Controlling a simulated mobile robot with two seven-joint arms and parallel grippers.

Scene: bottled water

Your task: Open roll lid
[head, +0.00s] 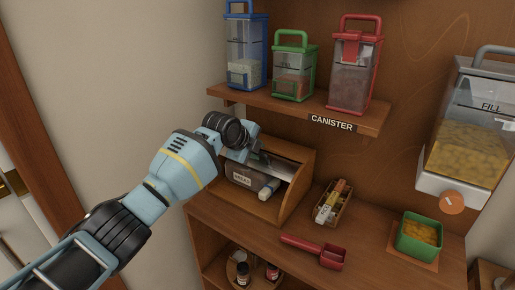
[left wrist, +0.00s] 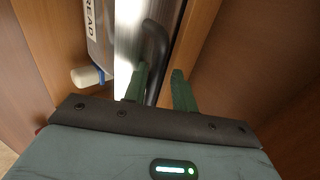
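A wooden roll-lid box (head: 298,162) stands on the cabinet top beneath the shelf. Its shiny metal lid (head: 276,166) shows at the upper front, and it appears in the left wrist view as a bright strip (left wrist: 129,40). A dark curved handle (left wrist: 157,50) lies beside that strip. My left gripper (left wrist: 160,72) is at the box, with its two green fingers apart. The handle shows in the gap between the fingers; I cannot tell whether they touch it. In the head view the wrist hides the box's upper left. My right gripper is not in view.
Below the lid are a labelled item (head: 243,180) and a white-ended cylinder (head: 268,185). A shelf (head: 300,112) with canisters hangs above. A small basket (head: 332,204), a red scoop (head: 318,252) and a green container (head: 418,240) sit to the right.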

